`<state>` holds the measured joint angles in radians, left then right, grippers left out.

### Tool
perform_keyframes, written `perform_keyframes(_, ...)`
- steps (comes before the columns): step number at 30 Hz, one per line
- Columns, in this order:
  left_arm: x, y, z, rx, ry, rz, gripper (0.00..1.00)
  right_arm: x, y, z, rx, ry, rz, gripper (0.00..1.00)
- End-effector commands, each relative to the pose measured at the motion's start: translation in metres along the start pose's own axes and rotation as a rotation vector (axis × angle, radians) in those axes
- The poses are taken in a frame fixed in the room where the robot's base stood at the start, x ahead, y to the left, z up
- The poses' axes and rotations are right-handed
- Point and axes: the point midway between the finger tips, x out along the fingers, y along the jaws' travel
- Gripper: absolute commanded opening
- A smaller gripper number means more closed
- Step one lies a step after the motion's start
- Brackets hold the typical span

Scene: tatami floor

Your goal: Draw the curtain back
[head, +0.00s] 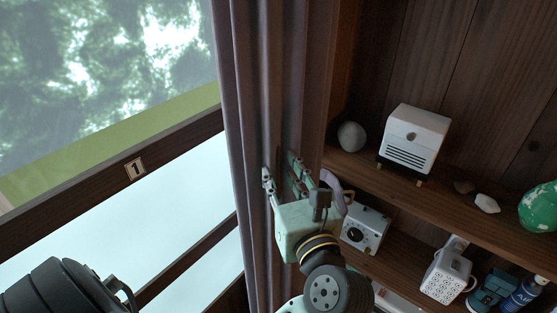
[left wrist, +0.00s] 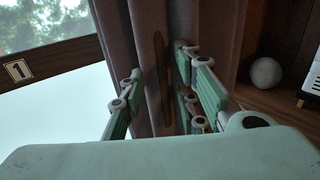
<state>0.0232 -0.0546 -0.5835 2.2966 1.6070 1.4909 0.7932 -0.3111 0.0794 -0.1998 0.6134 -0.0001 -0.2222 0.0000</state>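The curtain (head: 246,120) is a purple-brown cloth hanging in narrow vertical folds between the window and the wooden shelf. It also fills the middle of the left wrist view (left wrist: 150,45). My left gripper (head: 280,172), pale green, is at the curtain's right part, close against the shelf side. In the left wrist view its fingers (left wrist: 158,92) stand well apart, with curtain folds behind and between them. I cannot tell whether they touch the cloth. The gripper body hides the lower folds. My right gripper is not in view.
The window (head: 110,70), with a dark frame and a "1" plate (head: 134,169), is uncovered to the left. The shelf to the right holds a white box-shaped device (head: 413,138), a grey ball (head: 351,136), a dial device (head: 365,230) and a green vase (head: 540,207).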

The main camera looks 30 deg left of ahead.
Motion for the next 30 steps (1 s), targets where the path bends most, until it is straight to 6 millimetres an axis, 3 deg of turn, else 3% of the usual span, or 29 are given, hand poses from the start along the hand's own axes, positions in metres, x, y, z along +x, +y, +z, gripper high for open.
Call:
perform_keyframes(6,0.025,0.000,0.002,0.002,-0.003,-0.001,0.29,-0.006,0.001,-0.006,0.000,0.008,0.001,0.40)
perform_keyframes(16,0.030,0.000,0.001,0.000,-0.002,0.000,0.29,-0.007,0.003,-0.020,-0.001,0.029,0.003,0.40)
perform_keyframes(26,0.030,0.000,0.001,0.001,-0.002,0.000,0.01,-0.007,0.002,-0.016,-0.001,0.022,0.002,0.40)
perform_keyframes(30,0.030,0.000,0.001,0.001,-0.002,0.000,0.00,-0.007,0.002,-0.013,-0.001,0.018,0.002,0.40)
